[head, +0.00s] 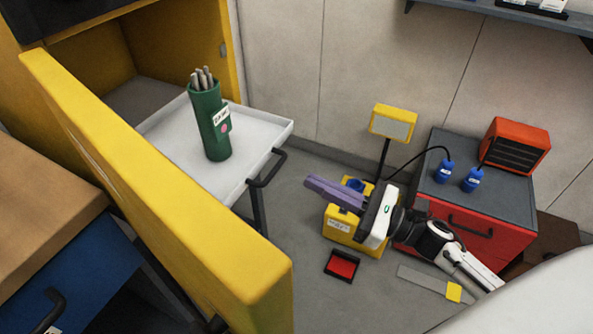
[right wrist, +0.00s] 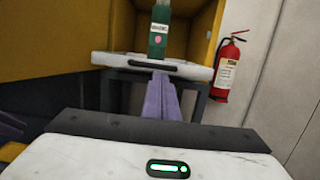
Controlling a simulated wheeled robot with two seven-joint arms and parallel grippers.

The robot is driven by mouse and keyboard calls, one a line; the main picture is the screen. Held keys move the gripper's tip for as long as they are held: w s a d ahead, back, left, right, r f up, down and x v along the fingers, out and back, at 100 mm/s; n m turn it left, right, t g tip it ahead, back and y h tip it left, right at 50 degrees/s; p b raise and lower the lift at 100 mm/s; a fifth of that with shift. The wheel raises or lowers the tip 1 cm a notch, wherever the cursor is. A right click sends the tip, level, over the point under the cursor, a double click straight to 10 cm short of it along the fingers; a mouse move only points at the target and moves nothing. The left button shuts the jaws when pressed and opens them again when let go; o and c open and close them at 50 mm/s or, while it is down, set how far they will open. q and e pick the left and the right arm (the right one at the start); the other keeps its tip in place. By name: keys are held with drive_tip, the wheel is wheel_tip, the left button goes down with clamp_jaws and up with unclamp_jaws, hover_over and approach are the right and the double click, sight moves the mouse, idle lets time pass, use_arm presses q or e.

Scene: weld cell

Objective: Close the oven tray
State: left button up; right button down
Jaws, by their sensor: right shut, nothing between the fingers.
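The white oven tray (head: 254,133) is pulled out of the yellow oven (head: 232,50), with a dark handle (head: 267,168) on its front edge. A green canister (head: 210,130) holding several grey rods stands on the tray. My right gripper (head: 308,184) is shut and empty, to the right of the tray and apart from it. In the right wrist view its purple fingers (right wrist: 160,98) point toward the front of the tray (right wrist: 100,59) and its handle (right wrist: 152,65). The canister (right wrist: 158,30) also shows there. My left gripper is not in view.
The open yellow oven door (head: 170,200) stands left of the tray. A red cabinet (head: 470,230) and a yellow work lamp (head: 393,123) are at the right. A red fire extinguisher (right wrist: 227,68) hangs beside the oven. Open floor lies between tray and gripper.

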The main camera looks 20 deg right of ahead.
drive_tip(key=x, duration=0.5)
drive_tip(key=shift+w+a, duration=0.15)
drive_tip(key=shift+w, duration=0.05)
drive_tip(key=shift+w, duration=0.1)
